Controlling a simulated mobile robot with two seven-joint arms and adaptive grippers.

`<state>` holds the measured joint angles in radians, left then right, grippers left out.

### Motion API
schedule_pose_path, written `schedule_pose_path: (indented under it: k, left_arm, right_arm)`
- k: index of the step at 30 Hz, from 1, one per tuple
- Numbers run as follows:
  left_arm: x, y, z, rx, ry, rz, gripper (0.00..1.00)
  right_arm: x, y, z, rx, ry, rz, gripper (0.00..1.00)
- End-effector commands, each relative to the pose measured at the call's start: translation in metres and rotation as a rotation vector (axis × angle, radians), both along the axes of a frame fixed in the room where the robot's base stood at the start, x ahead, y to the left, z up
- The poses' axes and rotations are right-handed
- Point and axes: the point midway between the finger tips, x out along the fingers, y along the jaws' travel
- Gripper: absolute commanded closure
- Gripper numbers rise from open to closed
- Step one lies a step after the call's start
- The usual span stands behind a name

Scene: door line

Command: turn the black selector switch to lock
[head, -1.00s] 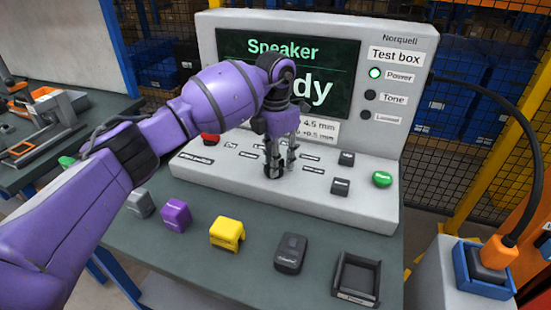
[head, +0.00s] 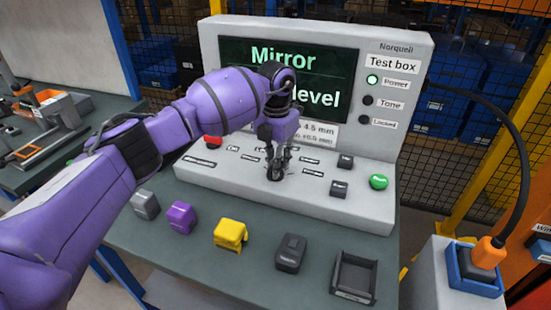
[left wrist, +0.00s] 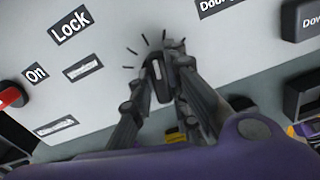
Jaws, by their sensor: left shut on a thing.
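The black selector switch (head: 274,175) sits on the sloped front panel of the grey test box (head: 400,120). My left gripper (head: 277,168) comes down on it from above, and its fingers partly hide it. In the left wrist view the switch (left wrist: 159,82) is between the two fingers of my left gripper (left wrist: 158,72), which is shut on it. Short tick marks fan around the switch. A "Lock" label (left wrist: 71,24) is up and left of it. The switch's exact pointing direction is hard to tell. My right gripper is not in view.
The screen (head: 330,65) reads "Mirror" and "level", partly covered by my arm. A red button (head: 213,142), black buttons (head: 339,189) and a green button (head: 378,182) share the panel. A yellow block (head: 230,233) and black tray (head: 354,276) stand in front.

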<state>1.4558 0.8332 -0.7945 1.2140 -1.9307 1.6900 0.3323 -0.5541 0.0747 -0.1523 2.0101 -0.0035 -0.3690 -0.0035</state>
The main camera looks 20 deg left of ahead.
Motion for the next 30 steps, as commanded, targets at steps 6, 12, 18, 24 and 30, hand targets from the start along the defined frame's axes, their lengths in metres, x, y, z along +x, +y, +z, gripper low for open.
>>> schedule_pose_path:
  k: [6,12,18,24,30]
  left_arm:
    - [0.0,0.001,0.007,0.001,-0.004,0.208,1.0]
    - [0.001,0.002,0.007,-0.001,-0.005,0.393,1.0]
    - [0.0,0.003,0.006,0.0,-0.004,0.547,1.0]
    - [0.0,0.003,0.004,-0.001,-0.003,0.659,1.0]
    - [0.0,0.004,0.002,0.0,-0.001,0.723,1.0]
  right_arm:
    - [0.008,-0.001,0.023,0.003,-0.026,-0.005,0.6]
    - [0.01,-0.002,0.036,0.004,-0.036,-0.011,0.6]
    - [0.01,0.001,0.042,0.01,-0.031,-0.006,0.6]
    - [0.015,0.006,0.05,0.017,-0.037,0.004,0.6]
    - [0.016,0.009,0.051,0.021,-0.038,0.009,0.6]
